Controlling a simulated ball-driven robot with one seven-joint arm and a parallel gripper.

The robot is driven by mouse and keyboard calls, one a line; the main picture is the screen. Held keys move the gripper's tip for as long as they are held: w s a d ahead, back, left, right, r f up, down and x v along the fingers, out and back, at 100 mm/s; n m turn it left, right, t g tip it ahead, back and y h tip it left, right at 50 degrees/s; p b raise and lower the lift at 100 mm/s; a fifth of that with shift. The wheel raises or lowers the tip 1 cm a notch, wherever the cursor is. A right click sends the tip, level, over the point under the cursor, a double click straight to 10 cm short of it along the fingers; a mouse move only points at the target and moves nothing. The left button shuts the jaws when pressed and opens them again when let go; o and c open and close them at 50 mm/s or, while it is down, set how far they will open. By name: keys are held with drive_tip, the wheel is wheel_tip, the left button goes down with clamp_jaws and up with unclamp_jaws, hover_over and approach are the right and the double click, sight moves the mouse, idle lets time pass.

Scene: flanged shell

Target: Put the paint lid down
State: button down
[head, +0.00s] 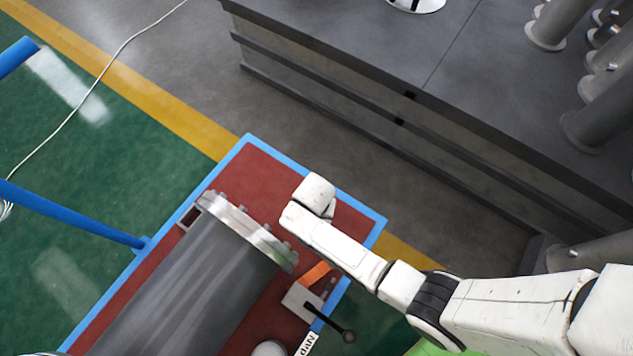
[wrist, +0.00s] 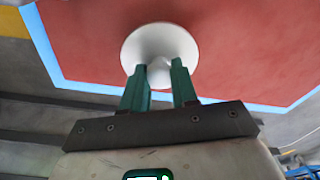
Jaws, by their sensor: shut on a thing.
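The paint lid (wrist: 160,38) is a white round disc with a small knob, seen in the wrist view in front of the red surface. My gripper (wrist: 160,72) has two green fingers, which are shut on the lid's knob. I cannot tell whether the lid touches the red surface or hangs above it. In the head view my arm's end is over the far part of the red platform (head: 255,168); the fingers and lid are hidden behind it.
A large grey flanged cylinder (head: 190,290) lies on the blue-edged platform, left of my arm. A grey block with a black-knobbed lever (head: 303,301) and an orange piece (head: 316,273) are nearer. A grey bench (head: 400,70) stands beyond. Bare red surface shows beside the flange.

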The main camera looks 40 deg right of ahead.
drive_tip(key=shift+w+f+b, duration=0.15)
drive_tip(key=shift+f+b, duration=0.5)
drive_tip(key=shift+f, duration=1)
drive_tip(key=c, duration=0.9)
unclamp_jaws()
drive_tip(key=shift+f, duration=0.1)
drive_tip(key=shift+o, duration=0.2)
wheel_tip(320, 180, up, 12)
drive_tip(key=s+a+p, duration=0.1)
drive_tip(key=p, duration=0.4)
drive_tip(key=s+d+r+n, duration=0.4)
drive_tip(key=s+r, duration=0.3)
drive_tip(key=r, duration=0.1)
drive_tip(key=s+d+r+n, duration=0.5)
drive_tip(key=s+r, duration=0.3)
drive_tip(key=shift+s+n+y, duration=0.2)
drive_tip(key=shift+n+y, duration=0.1)
drive_tip(key=shift+y, duration=0.1)
